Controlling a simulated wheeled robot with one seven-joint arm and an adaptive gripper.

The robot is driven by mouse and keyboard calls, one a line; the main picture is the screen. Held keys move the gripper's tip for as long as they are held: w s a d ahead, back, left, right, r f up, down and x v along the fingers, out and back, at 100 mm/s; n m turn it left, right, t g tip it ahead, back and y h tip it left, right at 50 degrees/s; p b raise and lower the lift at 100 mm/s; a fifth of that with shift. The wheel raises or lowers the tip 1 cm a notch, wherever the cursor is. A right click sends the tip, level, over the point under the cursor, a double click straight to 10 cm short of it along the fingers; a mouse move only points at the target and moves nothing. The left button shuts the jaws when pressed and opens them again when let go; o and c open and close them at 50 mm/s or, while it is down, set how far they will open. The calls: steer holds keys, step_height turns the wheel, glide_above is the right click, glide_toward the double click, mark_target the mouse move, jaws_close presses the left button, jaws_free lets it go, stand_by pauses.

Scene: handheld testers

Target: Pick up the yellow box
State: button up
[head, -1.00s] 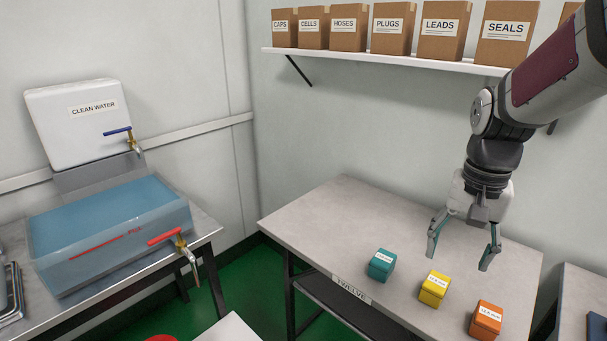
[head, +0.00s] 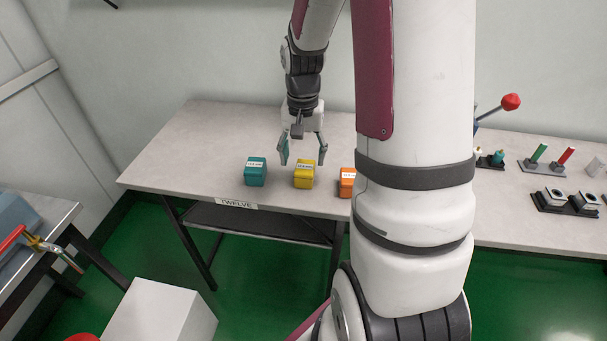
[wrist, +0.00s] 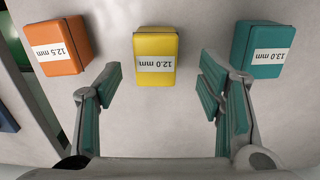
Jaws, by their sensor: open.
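The yellow box (head: 304,174) stands on the grey table near its front edge, between a teal box (head: 255,172) and an orange box (head: 347,182). In the wrist view the yellow box (wrist: 155,57) has a white "12.0 mm" label and lies ahead of and between my fingertips. My gripper (head: 302,158) is open and empty, pointing down just behind the yellow box, apart from it. In the wrist view my gripper (wrist: 160,82) has its two teal-padded fingers spread wider than the box. My arm partly hides the orange box in the head view.
The orange box (wrist: 58,46) and teal box (wrist: 258,49) flank the yellow one with gaps between. The table (head: 165,150) is clear to the left. A second table at right holds coloured pegs (head: 553,156) and a red-knobbed lever (head: 511,102). A white block (head: 160,312) stands in front.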

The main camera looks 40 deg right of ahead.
mark_target(305, 167)
steer(key=shift+s+d+f+b, duration=0.1)
steer(key=shift+f+b, duration=0.2)
steer(key=shift+f, duration=1)
steer(key=shift+s+d+f+b, duration=0.1)
steer(key=shift+f+b, duration=0.15)
steer(key=shift+f, duration=1.05)
steer(key=c, duration=1.3)
